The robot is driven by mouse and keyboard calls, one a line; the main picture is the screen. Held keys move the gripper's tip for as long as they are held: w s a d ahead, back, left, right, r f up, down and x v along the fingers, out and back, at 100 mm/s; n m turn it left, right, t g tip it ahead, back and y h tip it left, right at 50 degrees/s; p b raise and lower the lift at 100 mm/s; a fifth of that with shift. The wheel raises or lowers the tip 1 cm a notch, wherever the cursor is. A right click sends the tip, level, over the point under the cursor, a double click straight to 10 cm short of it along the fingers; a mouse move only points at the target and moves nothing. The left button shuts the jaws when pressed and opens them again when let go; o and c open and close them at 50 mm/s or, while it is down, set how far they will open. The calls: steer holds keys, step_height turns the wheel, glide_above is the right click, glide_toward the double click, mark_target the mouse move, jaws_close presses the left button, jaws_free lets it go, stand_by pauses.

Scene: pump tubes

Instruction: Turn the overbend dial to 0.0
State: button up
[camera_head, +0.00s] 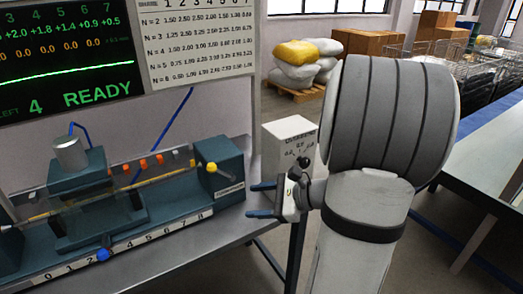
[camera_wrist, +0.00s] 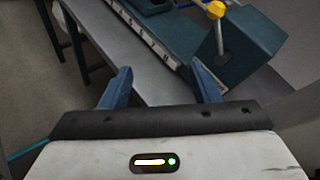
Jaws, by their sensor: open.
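My gripper (camera_head: 256,201) is open and empty, right of the bench's teal end block (camera_head: 222,160). Its two blue fingers point left in the head view. In the wrist view the open gripper (camera_wrist: 161,76) has its fingers spread over the bench edge. No dial is clearly readable as the overbend dial. A white box (camera_head: 288,132) with small dark lettering stands behind my gripper; its lower part is partly hidden. A dark round knob (camera_head: 303,162) shows before it, but I cannot tell what it belongs to. A yellow-tipped lever (camera_head: 211,168) is on the end block.
A teal machine with a silver cylinder (camera_head: 70,154), a numbered scale strip (camera_head: 150,240) and a blue knob (camera_head: 102,255) fills the bench. A screen (camera_head: 70,60) reads READY beside a number chart (camera_head: 200,45).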

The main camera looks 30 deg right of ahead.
steer(key=w+d+m+t+h, duration=0.1)
steer(key=d+m+t+h, duration=0.45)
steer(key=d, duration=0.65)
steer(key=m+t+h, duration=0.3)
steer(key=m, duration=0.4)
glide_toward(306, 165)
steer(key=w, duration=0.8)
steer(key=shift+w+a, duration=0.15)
steer(key=shift+a, duration=0.05)
steer(key=shift+c, duration=0.2)
steer(key=c, duration=1)
steer(key=shift+o, duration=0.2)
